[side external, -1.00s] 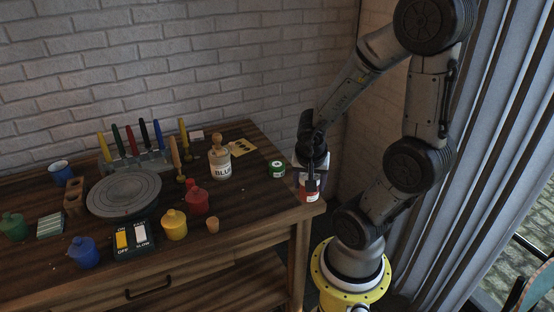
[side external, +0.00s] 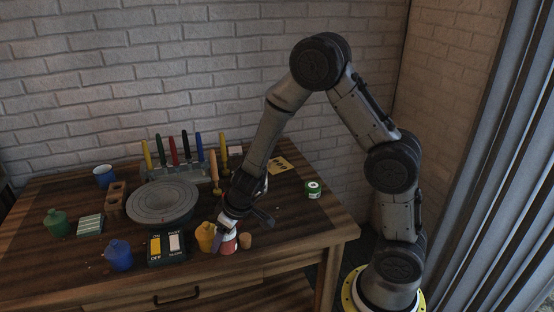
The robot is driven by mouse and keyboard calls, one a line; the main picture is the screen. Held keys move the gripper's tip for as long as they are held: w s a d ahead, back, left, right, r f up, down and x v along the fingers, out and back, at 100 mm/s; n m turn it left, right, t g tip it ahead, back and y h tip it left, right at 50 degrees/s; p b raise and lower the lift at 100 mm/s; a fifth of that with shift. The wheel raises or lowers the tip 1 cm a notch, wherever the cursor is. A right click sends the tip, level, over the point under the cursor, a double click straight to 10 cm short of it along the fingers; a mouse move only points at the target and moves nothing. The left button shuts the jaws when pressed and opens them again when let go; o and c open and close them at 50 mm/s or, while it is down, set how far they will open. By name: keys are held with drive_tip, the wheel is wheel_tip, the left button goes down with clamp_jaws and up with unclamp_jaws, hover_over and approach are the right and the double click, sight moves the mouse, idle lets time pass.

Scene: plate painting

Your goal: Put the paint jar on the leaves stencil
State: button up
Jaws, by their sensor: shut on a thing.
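My gripper (side external: 226,228) is low over the front of the table, shut on a small red-and-white paint jar (side external: 229,246). The jar is beside a yellow lidded pot (side external: 205,238); I cannot tell whether they touch or whether the jar rests on the table. A yellow card with dark cut shapes (side external: 281,166) lies flat at the back right, behind my arm. It looks like a stencil, but its shapes are too small to confirm as leaves. A green paint jar with a white label (side external: 313,189) stands at the right.
A grey turntable (side external: 163,199) fills the middle left. A switch box (side external: 167,247), a blue pot (side external: 119,255) and a small cork-coloured cup (side external: 246,240) stand near the front. My arm mostly hides the blue-labelled jar. The table's right front (side external: 310,235) is clear.

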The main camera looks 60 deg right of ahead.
drive_tip(key=w+d+r+n, duration=0.1)
drive_tip(key=w+d+r, duration=0.15)
drive_tip(key=d, duration=0.75)
drive_tip(key=w+d+r, duration=0.2)
drive_tip(key=d+r, duration=0.2)
drive_tip(key=d, duration=0.6)
drive_tip(key=s+d+r+m, duration=0.1)
drive_tip(key=s+d, duration=0.2)
drive_tip(key=d, duration=0.6)
drive_tip(key=s+d+r+m, duration=0.1)
drive_tip(key=s+d+m, duration=0.15)
drive_tip(key=d, duration=0.55)
approach(273, 167)
drive_tip(key=shift+w+a+n+h, duration=0.3)
drive_tip(key=shift+w+a+n, duration=0.2)
drive_tip(key=shift+w, duration=0.1)
drive_tip(key=shift+w+d+f, duration=0.2)
drive_tip(key=shift+f, duration=0.2)
drive_tip(key=shift+w+d+f, duration=0.2)
drive_tip(key=shift+f, duration=0.15)
drive_tip(key=shift+w+d+f, duration=0.1)
drive_tip(key=shift+f, duration=1.45)
drive_tip(key=shift+f, duration=0.15)
